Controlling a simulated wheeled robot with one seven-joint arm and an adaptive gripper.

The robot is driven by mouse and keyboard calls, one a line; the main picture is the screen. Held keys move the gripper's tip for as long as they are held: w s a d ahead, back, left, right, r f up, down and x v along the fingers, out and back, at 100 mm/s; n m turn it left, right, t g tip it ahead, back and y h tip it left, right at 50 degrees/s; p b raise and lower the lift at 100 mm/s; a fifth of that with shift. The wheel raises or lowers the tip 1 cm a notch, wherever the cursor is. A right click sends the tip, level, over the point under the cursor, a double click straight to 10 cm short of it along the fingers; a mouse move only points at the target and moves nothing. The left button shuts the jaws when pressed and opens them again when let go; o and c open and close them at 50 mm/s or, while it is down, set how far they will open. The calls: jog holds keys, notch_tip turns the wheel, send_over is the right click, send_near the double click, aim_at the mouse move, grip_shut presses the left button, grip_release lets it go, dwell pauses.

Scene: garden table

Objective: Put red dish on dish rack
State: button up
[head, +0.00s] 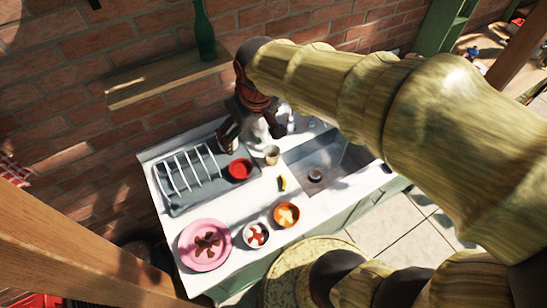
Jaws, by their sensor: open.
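The red dish (239,169) sits at the right end of the grey tray of the dish rack (180,205), beside the rack's white wire slots. It looks flat on the tray. The wire slots look empty. My gripper (229,138) is open and points down above the back right edge of the rack, a little behind the red dish and apart from it. Nothing shows between its fingers, though they are small and partly in shadow.
A beige cup (271,154) stands right of the red dish, near the sink (325,168). A pink plate (205,244), a white bowl (256,235) and an orange bowl (286,214) line the front. A wooden shelf (165,82) with a green bottle (203,30) hangs behind.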

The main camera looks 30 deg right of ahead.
jog(key=s+r+m+t, duration=0.1)
jog(key=s+r, duration=0.3)
jog(key=s, duration=0.8)
jog(key=shift+s+m+t, duration=0.4)
jog(key=shift+t, duration=0.1)
jog(key=shift+a+f, duration=0.1)
jog(key=shift+f, duration=0.05)
